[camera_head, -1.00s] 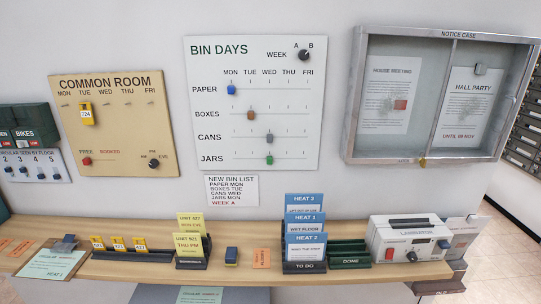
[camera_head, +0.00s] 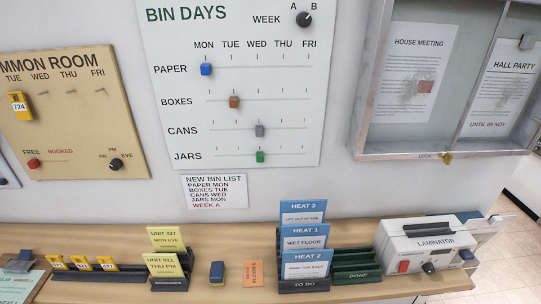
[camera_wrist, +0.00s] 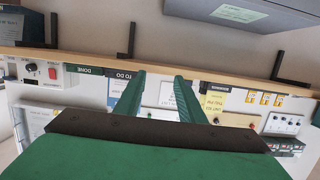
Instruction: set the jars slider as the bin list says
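The white BIN DAYS board (camera_head: 300,110) hangs on the wall in the head view. Its green jars slider (camera_head: 260,156) sits under WED on the bottom row. The blue paper slider (camera_head: 206,69) is at MON, the brown boxes slider (camera_head: 234,102) at TUE and the grey cans slider (camera_head: 259,130) at WED. The new bin list (camera_head: 214,191) below reads paper MON, boxes TUE, cans WED, jars MON, week A. The week knob (camera_head: 304,19) is at the board's top; its pointing is too small to tell. My gripper (camera_wrist: 160,78) shows only in the wrist view, green fingers apart, nothing between them.
The glass notice case (camera_head: 365,150) juts out at right. The tan common room board (camera_head: 80,130) hangs at left. The wall before the jars row is clear.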

